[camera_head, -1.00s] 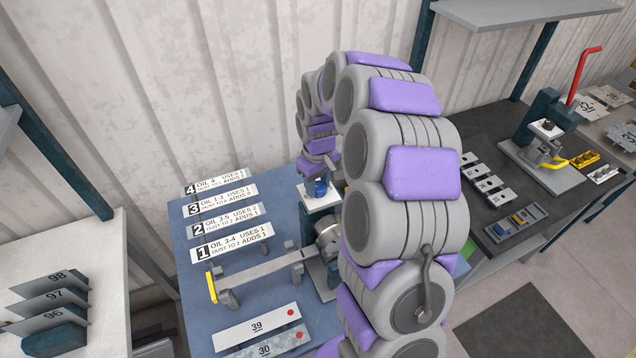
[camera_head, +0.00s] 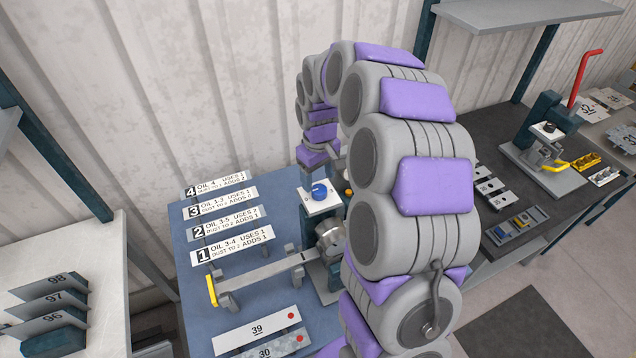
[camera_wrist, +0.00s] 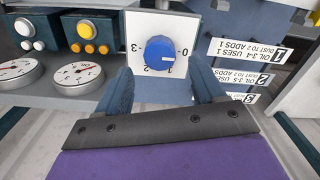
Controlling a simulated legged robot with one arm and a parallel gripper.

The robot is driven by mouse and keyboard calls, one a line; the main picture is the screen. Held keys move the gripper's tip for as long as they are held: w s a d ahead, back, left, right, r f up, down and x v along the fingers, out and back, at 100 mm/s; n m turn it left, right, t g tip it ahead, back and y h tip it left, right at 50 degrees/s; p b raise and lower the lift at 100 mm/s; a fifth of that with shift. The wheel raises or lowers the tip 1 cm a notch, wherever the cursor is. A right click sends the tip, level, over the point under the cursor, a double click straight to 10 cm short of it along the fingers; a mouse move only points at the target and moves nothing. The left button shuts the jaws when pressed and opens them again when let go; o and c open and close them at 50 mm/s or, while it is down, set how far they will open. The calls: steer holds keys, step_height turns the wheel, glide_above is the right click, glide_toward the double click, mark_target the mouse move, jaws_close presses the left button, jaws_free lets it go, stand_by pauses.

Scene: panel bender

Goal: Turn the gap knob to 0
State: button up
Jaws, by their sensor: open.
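The blue gap knob (camera_wrist: 161,54) sits on a white dial plate (camera_wrist: 134,26) marked 0 to 3, seen upside down in the wrist view. The knob's small white mark lies on its lower side, nearest the 1. In the head view the knob (camera_head: 319,191) stands on top of the bender, with its plate (camera_head: 322,206) around it. My gripper (camera_wrist: 162,76) is open and empty, its two dark blue fingers on either side of the picture below the knob, apart from it. In the head view my gripper's tips are hard to make out.
Beside the dial are boxes with yellow (camera_wrist: 85,29) and white buttons and two round gauges (camera_wrist: 75,80). Numbered rule strips (camera_head: 232,246) lie left on the blue table. Plates 39 (camera_head: 257,330) and 30 lie in front. A red-handled press (camera_head: 545,125) stands right.

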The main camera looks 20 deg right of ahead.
mark_target(318, 187)
step_height(318, 187, up, 13)
stand_by(0.3)
steer(key=shift+r, duration=0.1)
